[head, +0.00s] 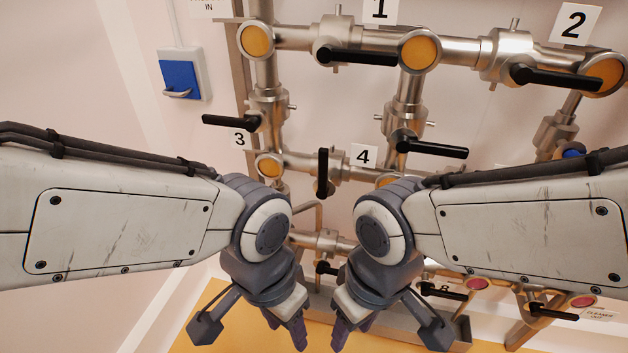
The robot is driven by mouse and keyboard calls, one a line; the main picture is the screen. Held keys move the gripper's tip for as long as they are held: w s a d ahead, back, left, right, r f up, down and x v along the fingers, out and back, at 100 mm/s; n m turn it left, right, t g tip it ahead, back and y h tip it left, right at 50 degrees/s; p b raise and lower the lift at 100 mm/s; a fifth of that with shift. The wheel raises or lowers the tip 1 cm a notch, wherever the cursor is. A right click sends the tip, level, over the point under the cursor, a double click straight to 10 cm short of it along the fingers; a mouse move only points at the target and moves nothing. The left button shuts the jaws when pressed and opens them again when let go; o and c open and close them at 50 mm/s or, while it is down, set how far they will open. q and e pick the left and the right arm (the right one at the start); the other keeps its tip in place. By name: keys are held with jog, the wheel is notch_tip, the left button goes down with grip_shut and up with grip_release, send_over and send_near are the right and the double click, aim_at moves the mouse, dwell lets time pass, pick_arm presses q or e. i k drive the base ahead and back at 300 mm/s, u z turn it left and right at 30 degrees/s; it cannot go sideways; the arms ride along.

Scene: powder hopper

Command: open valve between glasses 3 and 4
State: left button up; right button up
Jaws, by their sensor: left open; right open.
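The label 3 (240,138) and the label 4 (364,156) mark two orange sight glasses on a horizontal steel pipe. Glass 3 (269,165) is at the left, and glass 4 (386,180) is partly hidden by my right arm. Between them, the valve's black handle (323,172) stands upright, across the pipe. My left gripper (297,326) and my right gripper (348,328) hang side by side, pointing down, well below this handle in the picture. Both are open and appear empty, touching no valve. Their finger gaps are hard to see.
Other black valve handles stick out nearby: one on the left vertical pipe (231,122), one on the middle vertical pipe (431,147), and several on the top pipe and lower down. A blue wall box (180,76) is at upper left. My forearms cover both sides.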

aim_at(323, 191)
jog(key=z, duration=1.9)
jog(key=k, duration=0.8)
jog(key=u, duration=1.45)
